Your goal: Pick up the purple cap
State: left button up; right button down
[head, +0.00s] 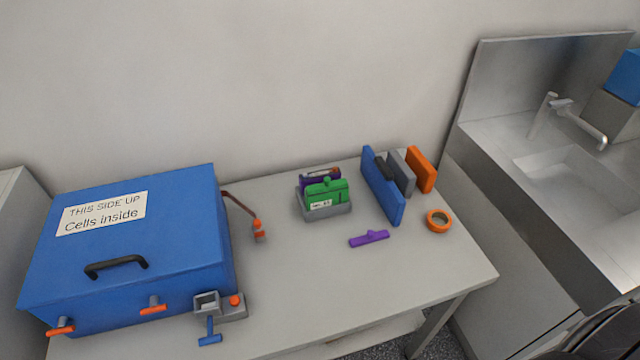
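A purple cap (369,238) lies on the grey table in front of the small grey tray, with a small raised knob along its bar. It is free on all sides and nothing touches it. The grey tray (327,212) holds a green block (327,192) with a white label. Behind the green block, a dark purple piece (309,182) is partly hidden. Neither of my grippers shows in the head view.
A large blue box (185,215) labelled "Cells inside" fills the table's left. Upright blue (382,188), grey and orange (421,170) plates stand behind the cap. An orange ring (438,221) lies to its right. A grey clamp-like fixture (232,312) sits at the front edge. The front middle is clear.

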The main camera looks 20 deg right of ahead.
aim_at(371, 237)
jog(key=z, duration=1.05)
